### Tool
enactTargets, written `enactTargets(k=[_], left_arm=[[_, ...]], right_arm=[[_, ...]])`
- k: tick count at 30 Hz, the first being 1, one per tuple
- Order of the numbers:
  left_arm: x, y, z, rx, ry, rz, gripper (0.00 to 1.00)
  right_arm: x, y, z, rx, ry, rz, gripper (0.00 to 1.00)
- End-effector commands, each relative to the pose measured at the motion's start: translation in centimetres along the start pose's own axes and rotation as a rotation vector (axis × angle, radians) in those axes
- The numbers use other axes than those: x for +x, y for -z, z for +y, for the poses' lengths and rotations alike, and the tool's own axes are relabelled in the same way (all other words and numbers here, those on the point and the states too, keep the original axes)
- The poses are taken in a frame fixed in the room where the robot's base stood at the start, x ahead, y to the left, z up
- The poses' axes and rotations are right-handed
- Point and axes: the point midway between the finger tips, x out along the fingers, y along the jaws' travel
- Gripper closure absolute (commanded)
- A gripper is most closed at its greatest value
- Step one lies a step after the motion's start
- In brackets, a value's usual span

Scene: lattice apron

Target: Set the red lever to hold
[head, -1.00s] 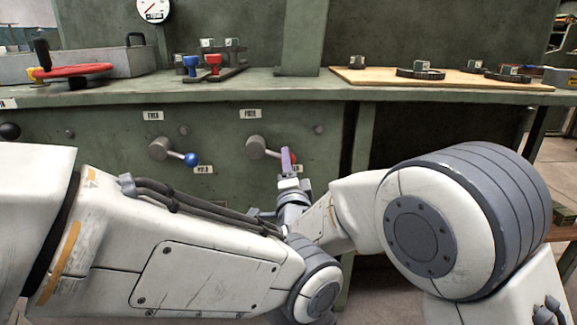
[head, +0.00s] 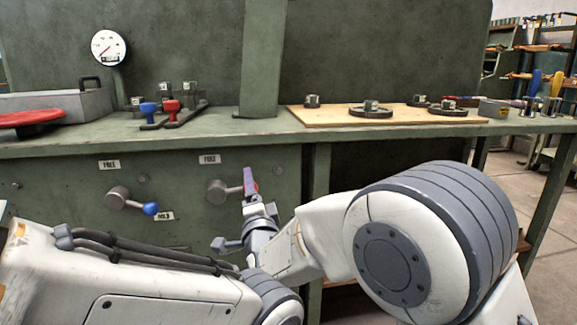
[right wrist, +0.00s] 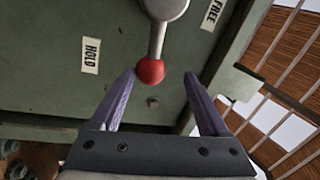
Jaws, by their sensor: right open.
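The red lever has a grey hub (head: 217,191) on the green panel. Its arm points about level to the right in the head view, and my right gripper largely hides its knob. The right wrist view shows the red ball knob (right wrist: 151,71) between the two labels, HOLD (right wrist: 90,55) on the left and FREE (right wrist: 213,13) at upper right. My right gripper (head: 249,182) is open at the knob. Its purple fingertips (right wrist: 160,74) stand on either side of the ball, the left one closer; contact cannot be told. My left gripper is out of view.
A blue-knobbed lever (head: 151,208) sits left on the same panel with its own labels. The bench top (head: 230,128) overhangs above, with small blue and red fixtures (head: 171,108) and a wooden board (head: 330,117). My left forearm fills the lower left.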

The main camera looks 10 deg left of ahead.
Motion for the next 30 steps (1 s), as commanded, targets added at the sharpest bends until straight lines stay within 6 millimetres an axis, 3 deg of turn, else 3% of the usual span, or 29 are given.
enactTargets(k=[6,13,19,28,30], left_arm=[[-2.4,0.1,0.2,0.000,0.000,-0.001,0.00],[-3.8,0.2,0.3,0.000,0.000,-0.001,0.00],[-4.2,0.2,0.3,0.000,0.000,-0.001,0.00],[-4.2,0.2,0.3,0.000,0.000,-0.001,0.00],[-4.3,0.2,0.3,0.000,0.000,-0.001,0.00]], right_arm=[[-2.4,4.8,-2.8,-0.002,-0.002,0.004,0.24],[-4.4,8.2,-4.5,-0.002,-0.003,0.003,0.24],[-5.2,9.5,-5.0,-0.002,-0.003,0.002,0.24],[-5.3,9.6,-5.0,-0.001,-0.003,0.001,0.24],[-5.3,9.6,-5.0,-0.004,-0.007,-0.001,0.51]])
